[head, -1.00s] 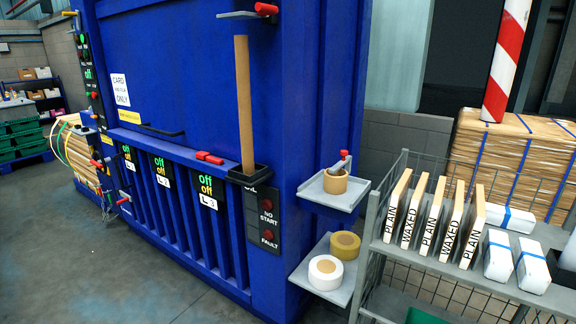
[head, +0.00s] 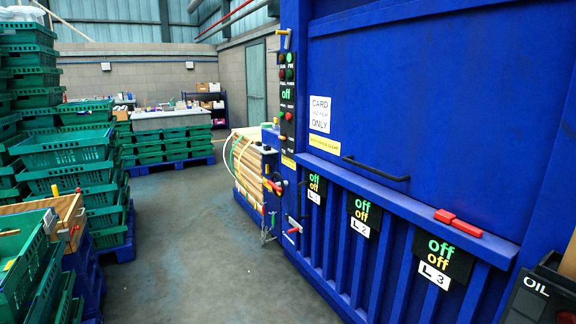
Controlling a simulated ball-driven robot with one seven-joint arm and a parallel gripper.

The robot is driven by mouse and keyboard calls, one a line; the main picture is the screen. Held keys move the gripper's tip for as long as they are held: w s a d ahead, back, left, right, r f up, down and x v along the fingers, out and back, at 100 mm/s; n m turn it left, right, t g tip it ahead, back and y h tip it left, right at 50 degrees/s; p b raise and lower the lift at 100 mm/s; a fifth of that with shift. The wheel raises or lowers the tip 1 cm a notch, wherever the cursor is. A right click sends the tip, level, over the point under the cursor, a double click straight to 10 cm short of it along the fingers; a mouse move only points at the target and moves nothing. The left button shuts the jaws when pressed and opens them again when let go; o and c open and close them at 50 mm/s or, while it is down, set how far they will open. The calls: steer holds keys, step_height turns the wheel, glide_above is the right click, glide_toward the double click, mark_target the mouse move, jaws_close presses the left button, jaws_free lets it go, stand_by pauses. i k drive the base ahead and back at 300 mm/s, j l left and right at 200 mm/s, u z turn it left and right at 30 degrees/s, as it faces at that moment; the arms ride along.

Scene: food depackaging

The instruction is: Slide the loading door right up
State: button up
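The loading door (head: 440,110) is the large flat blue panel on the front of the blue baler, at the right of the head view. Its lower edge sits at the ledge above the ribbed lower front, so it stands down. A black bar handle (head: 375,168) runs across near the door's lower left. A red latch-like piece (head: 458,223) lies on the ledge below the door. The door's right side and top run out of the frame. My gripper is not in view.
Stacked green crates (head: 65,150) fill the left side. A control panel (head: 288,95) with buttons is on the baler's left post. A strapped cardboard bale (head: 247,165) stands beyond it. The grey floor (head: 205,250) between crates and baler is clear.

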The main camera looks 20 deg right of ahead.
mark_target(455, 107)
steer(key=i+j+z, duration=0.1)
steer(key=i, duration=0.75)
steer(key=i+j, duration=0.15)
steer(key=i, duration=0.65)
steer(key=i+z, duration=0.05)
